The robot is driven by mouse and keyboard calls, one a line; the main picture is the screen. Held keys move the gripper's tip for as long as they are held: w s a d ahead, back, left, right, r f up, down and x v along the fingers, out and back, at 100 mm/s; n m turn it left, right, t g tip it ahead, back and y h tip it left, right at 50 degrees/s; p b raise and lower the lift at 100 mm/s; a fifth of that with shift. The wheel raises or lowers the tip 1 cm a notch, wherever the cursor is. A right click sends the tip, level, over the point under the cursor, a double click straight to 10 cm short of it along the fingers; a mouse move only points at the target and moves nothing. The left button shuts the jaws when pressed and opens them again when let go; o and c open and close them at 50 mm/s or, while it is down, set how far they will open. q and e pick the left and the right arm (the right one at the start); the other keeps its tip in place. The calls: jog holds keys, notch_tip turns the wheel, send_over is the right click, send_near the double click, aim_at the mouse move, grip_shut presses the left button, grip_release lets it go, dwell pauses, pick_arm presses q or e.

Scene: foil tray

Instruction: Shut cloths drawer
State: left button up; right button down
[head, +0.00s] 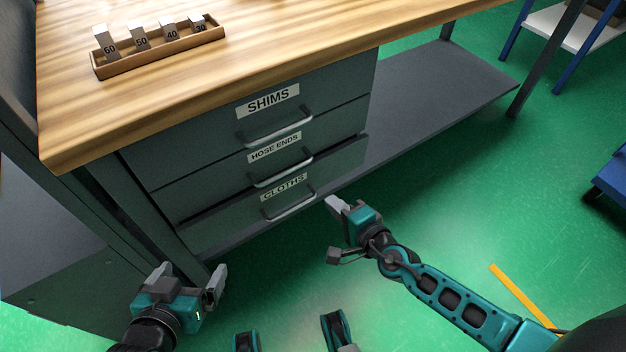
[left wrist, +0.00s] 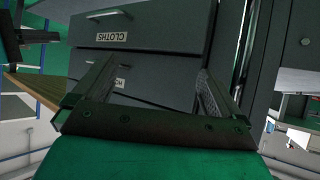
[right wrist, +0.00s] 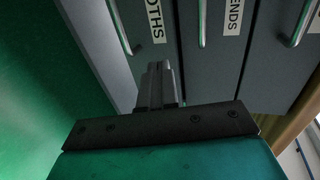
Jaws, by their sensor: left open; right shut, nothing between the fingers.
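The cloths drawer (head: 230,218) is the bottom one of three grey drawers under the bench. A dark gap runs along its top edge, and its front appears to stand slightly out. Its bar handle (head: 292,204) sits below the CLOTHS label (head: 284,186). The label also shows in the left wrist view (left wrist: 107,40) and partly in the right wrist view (right wrist: 155,20). My right gripper (head: 335,203) is shut and empty, in front of the drawer's right part; contact cannot be told. My left gripper (head: 193,272) is open and empty, low in front of the cabinet's left side.
The hose ends drawer (head: 220,179) and shims drawer (head: 200,145) above look closed. A wooden tray (head: 160,50) with several numbered blocks stands on the bench top (head: 330,35). A grey lower shelf (head: 440,95) lies right of the drawers. Green floor in front is clear.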

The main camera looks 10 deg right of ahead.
aim_at(303, 170)
jog(key=x, duration=0.3)
jog(key=b+x, duration=0.1)
jog(key=x, duration=0.2)
jog(key=b+x, duration=0.1)
jog(key=x, duration=0.2)
jog(key=shift+w+a+r, duration=0.15)
jog(key=shift+w+r, duration=0.15)
pick_arm(q)
jog(key=shift+w+d+f, duration=0.3)
jog(key=shift+d+f, duration=0.2)
jog(key=shift+f, duration=0.1)
pick_arm(e)
jog(key=shift+w+a, duration=0.15)
jog(key=shift+w, duration=0.3)
jog(key=shift+w+a+b, duration=0.2)
jog(key=shift+w, duration=0.35)
jog(key=shift+w+a+b, duration=0.15)
jog(key=shift+w+a, duration=0.05)
jog(key=shift+w, duration=0.4)
pick_arm(q)
jog(key=shift+s+h, duration=0.1)
jog(key=shift+h, duration=0.2)
pick_arm(e)
jog(key=shift+w+r, duration=0.15)
jog(key=shift+r, duration=0.1)
pick_arm(q)
jog(key=shift+s, duration=0.1)
